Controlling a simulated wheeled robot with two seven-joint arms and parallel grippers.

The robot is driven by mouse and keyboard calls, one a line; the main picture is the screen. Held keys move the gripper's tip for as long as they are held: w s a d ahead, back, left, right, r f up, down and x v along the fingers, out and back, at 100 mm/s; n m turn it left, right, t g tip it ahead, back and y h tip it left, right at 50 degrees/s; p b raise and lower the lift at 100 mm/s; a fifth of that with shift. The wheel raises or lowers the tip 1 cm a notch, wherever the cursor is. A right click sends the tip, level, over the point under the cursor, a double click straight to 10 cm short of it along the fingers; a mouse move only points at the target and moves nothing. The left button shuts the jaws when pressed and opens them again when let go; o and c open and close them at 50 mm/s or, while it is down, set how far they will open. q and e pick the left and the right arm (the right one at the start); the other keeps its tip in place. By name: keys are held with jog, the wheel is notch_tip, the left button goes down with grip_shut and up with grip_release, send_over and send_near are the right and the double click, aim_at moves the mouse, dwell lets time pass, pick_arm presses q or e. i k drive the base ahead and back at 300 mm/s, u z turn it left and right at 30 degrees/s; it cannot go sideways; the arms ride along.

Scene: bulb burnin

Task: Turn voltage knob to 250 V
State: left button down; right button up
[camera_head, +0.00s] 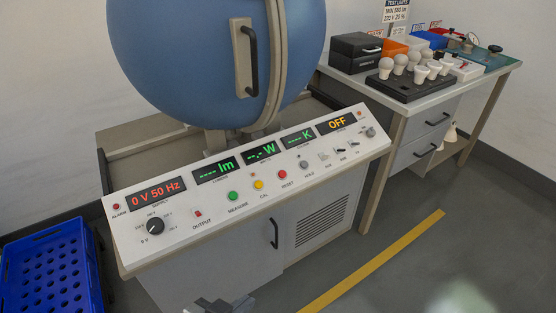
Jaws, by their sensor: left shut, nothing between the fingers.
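The voltage knob (154,226) is a black round knob at the left end of the white sloping control panel (330,171), with small voltage labels around it. The red supply display (156,193) above it reads 0 V 50 Hz. My left gripper (216,304) shows only in part at the bottom edge, in front of the cabinet. It is shut and empty, below and to the right of the knob and well apart from it. My right gripper is not in view.
A large blue sphere (190,70) with a black handle stands behind the panel. Coloured buttons and small switches line the panel. A blue crate (50,268) sits at the left. A side table at the back right holds a dark bulb tray (405,92). The floor at right is clear.

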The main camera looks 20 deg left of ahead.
aim_at(155, 225)
jog(key=u, duration=1.45)
jog(key=k, duration=0.5)
jog(key=z, duration=0.4)
jog(key=i, duration=0.6)
jog(key=u, duration=0.25)
